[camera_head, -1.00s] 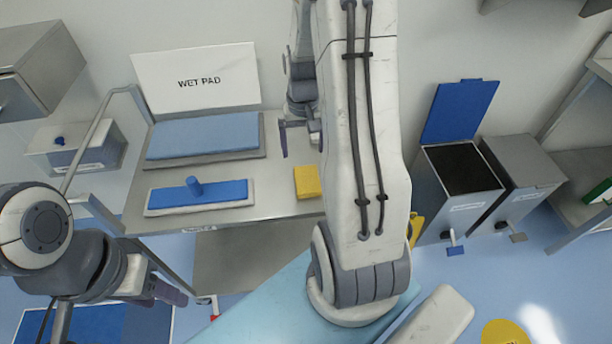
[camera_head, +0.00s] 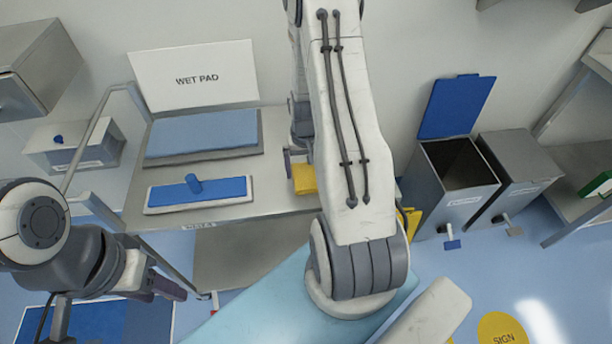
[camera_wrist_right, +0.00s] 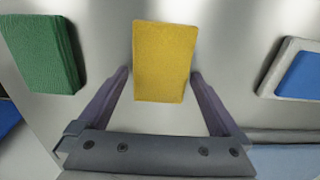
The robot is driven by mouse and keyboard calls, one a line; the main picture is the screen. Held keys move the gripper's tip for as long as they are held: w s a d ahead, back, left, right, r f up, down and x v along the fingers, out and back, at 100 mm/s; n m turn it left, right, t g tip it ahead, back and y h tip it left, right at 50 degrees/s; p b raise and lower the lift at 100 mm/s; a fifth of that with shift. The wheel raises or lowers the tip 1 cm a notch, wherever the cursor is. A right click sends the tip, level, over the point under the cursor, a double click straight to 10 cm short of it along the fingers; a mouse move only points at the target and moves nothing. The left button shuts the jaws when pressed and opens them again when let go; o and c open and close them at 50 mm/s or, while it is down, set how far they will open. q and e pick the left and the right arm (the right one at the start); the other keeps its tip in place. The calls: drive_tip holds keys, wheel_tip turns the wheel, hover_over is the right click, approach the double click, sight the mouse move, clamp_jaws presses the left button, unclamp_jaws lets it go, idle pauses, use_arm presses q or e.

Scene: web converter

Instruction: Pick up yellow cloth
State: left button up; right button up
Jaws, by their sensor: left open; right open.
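The yellow cloth (camera_head: 304,180) is a small folded block on the steel table, partly hidden by my right arm in the head view. In the right wrist view the cloth (camera_wrist_right: 165,60) lies ahead of my right gripper (camera_wrist_right: 162,74), centred between its fingers, whose tips reach its near part. The right gripper is open, with a gap on either side of the cloth. In the head view the right gripper (camera_head: 290,160) is partly hidden by its own arm. My left gripper (camera_head: 172,290) is open and empty at the lower left, away from the table.
A blue mop pad (camera_head: 198,192) and a blue pad stack (camera_head: 203,133) lie left of the cloth on the table (camera_head: 270,204). A green cloth (camera_wrist_right: 42,55) lies to one side in the wrist view. An open-lidded bin (camera_head: 440,195) stands right.

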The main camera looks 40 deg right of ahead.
sight(306, 172)
drive_tip(key=shift+c, duration=0.3)
drive_tip(key=c, duration=1)
drive_tip(key=shift+r, duration=0.15)
drive_tip(key=shift+r, duration=0.25)
wheel_tip(306, 172, up, 4)
drive_tip(key=shift+s+d+f+b, duration=0.1)
drive_tip(key=shift+d+f+b, duration=0.05)
drive_tip(key=shift+b, duration=0.25)
drive_tip(key=s+d+r, duration=0.1)
drive_tip(key=s+r, duration=0.1)
drive_tip(key=s, duration=0.1)
drive_tip(key=s+d+r, duration=0.2)
drive_tip(key=s, duration=0.1)
drive_tip(key=s+d+r+b, duration=0.1)
drive_tip(key=s+d+r, duration=0.1)
drive_tip(key=s, duration=0.2)
drive_tip(key=shift+s+r, duration=0.1)
drive_tip(key=shift+r, duration=0.2)
